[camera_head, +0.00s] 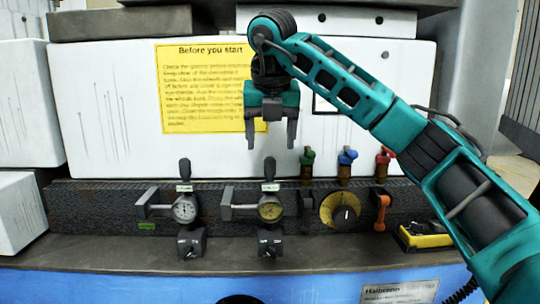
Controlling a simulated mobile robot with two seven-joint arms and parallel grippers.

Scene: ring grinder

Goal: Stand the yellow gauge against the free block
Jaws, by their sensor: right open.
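The yellow-faced dial gauge (270,208) is on the dark ledge at the middle, with a black upright knob above it. A white-faced dial gauge (185,209) of the same shape stands to its left. A small grey block (226,203) is at the left of the yellow gauge, and another grey block (146,204) is at the left of the white one. I cannot tell which block is the free one. My right gripper (270,138) is open and empty, pointing down above the yellow gauge, in front of the yellow sign. My left gripper is out of view.
Dark labelled bases (271,243) and (191,243) stand below the gauges. To the right are a yellow dial (341,211), green, blue and red valves (347,156), an orange lever (382,212) and a yellow-black box (426,236). The front ledge (100,255) is mostly clear.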

